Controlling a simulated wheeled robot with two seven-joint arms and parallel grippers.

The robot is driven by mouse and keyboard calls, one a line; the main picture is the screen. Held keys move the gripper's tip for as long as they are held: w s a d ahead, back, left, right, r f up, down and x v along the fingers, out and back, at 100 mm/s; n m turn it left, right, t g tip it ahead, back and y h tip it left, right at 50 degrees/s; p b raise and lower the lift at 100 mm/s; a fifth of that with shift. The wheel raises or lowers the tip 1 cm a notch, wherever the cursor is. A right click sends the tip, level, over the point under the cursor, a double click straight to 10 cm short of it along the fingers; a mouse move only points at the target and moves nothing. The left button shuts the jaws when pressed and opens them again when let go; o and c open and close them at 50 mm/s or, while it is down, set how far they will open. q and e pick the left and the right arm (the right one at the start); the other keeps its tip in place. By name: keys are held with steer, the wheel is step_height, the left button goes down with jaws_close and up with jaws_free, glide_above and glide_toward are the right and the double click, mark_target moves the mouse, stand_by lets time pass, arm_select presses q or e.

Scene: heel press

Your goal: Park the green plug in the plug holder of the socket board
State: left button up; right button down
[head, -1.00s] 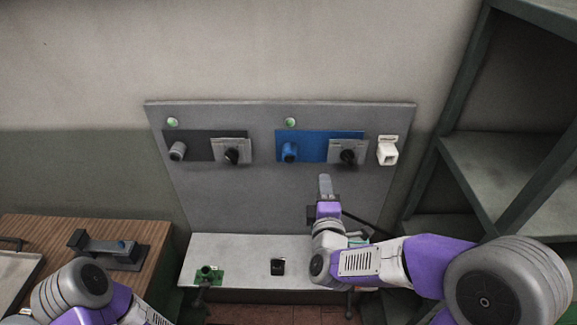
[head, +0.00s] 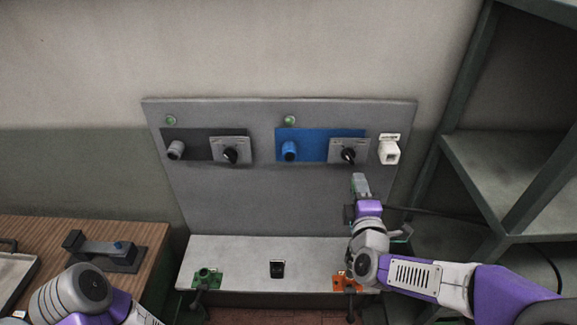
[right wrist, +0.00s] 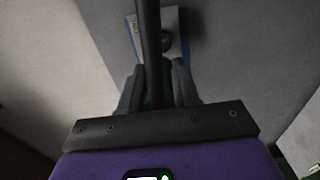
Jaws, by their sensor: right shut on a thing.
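My right gripper (head: 360,190) is raised in front of the board, below its right-hand switch. It is shut on a greyish piece with a hint of green (head: 361,184), seemingly the green plug. In the right wrist view, the fingers (right wrist: 157,85) close around a dark bar (right wrist: 149,40), which hides much of the grip. The socket board (head: 270,205) is a large grey panel. A white holder (head: 389,152), seemingly the plug holder, is at its upper right, above and right of the gripper, apart from it. My left gripper is out of view.
The board carries a grey socket (head: 175,150), a blue socket (head: 290,150) and two dark switches (head: 231,155) (head: 348,156). A light bench (head: 235,252) below holds green (head: 207,278) and orange (head: 346,284) pieces. Shelving (head: 490,165) stands close on the right.

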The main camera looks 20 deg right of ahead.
steer(key=s+d+b, duration=0.3)
steer(key=d+b, duration=0.1)
steer(key=d, duration=0.6)
steer(key=shift+d, duration=0.3)
steer(key=shift+w, duration=0.1)
stand_by(0.4)
steer(key=shift+b+x, duration=1.05)
steer(key=shift+x, duration=1.35)
steer(key=shift+b, duration=0.55)
steer(key=shift+b+x, duration=0.5)
steer(key=shift+x, duration=0.9)
stand_by(0.3)
steer(key=c, duration=0.7)
jaws_free()
steer(key=shift+c, duration=0.2)
